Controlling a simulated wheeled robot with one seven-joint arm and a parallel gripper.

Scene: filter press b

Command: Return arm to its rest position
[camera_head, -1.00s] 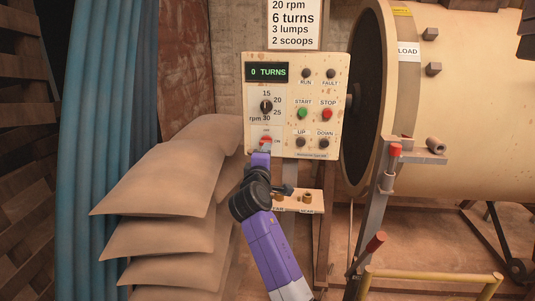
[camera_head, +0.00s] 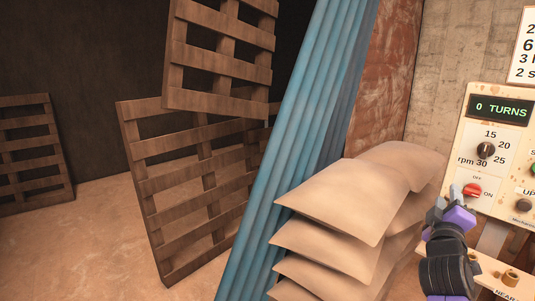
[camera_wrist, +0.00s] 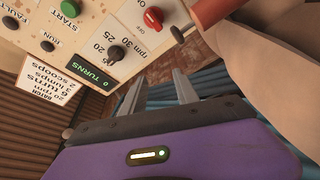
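My gripper (camera_head: 457,197) is at the right of the head view, just left of and below the red switch (camera_head: 472,190) on the control panel (camera_head: 488,220). In the wrist view my gripper's (camera_wrist: 160,92) two grey fingers stand apart with nothing between them. The red switch (camera_wrist: 153,17) also shows there, clear of the fingers. The panel display (camera_head: 498,108) reads 0 TURNS. The rpm knob (camera_head: 486,151) sits above the switch. Most of my arm is out of the head view.
Stacked tan sacks (camera_head: 345,205) stand just left of my gripper. The floor at the left (camera_head: 100,240) is clear. A red-orange cylinder (camera_wrist: 212,10) is near the panel in the wrist view.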

